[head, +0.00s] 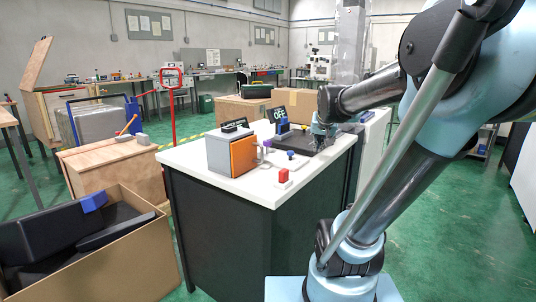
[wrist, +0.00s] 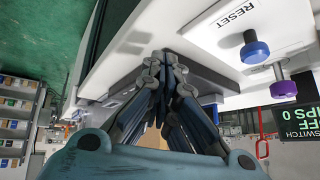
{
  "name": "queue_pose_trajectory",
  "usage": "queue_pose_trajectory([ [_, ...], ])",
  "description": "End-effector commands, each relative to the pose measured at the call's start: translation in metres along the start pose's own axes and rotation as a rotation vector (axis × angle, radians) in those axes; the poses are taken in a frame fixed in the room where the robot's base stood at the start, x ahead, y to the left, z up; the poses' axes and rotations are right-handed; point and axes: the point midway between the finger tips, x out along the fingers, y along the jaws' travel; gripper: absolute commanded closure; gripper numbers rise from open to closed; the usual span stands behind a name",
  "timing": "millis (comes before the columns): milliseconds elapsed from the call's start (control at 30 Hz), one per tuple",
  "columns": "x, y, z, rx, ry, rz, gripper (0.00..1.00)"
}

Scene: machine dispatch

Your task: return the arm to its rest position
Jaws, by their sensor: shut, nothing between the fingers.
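My arm reaches from the right of the head view over the white-topped counter (head: 215,178). My gripper (head: 319,146) is at its end, low over the counter's right rear part, beside a dark flat plate. In the wrist view my gripper's fingers (wrist: 166,62) are together, with nothing seen between them. Their tips are close to the counter edge; I cannot tell whether they touch it. A white RESET panel (wrist: 228,30) shows beside them, with a blue knob (wrist: 254,48) and a purple knob (wrist: 284,87).
A grey and orange box (head: 243,155) and a red button block (head: 283,177) stand on the counter. An open carton (head: 125,262) with dark items is at the lower left. Green floor (head: 440,220) is clear at right.

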Motion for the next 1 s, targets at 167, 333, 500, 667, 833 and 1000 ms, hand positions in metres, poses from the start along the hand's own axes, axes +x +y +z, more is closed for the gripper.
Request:
queue_pose_trajectory([
  [167, -0.009, 0.010, 0.052, -0.091, -0.020, 0.002, 1.00],
  [333, -0.011, 0.017, 0.087, -0.157, -0.035, 0.003, 1.00],
  [500, -0.011, 0.024, 0.122, -0.205, -0.068, 0.005, 1.00],
  [667, -0.010, 0.036, 0.182, -0.210, -0.205, 0.018, 1.00],
  [833, -0.013, 0.049, 0.245, -0.215, -0.352, 0.032, 1.00],
  [1000, -0.018, 0.057, 0.286, -0.218, -0.450, 0.041, 1.00],
])
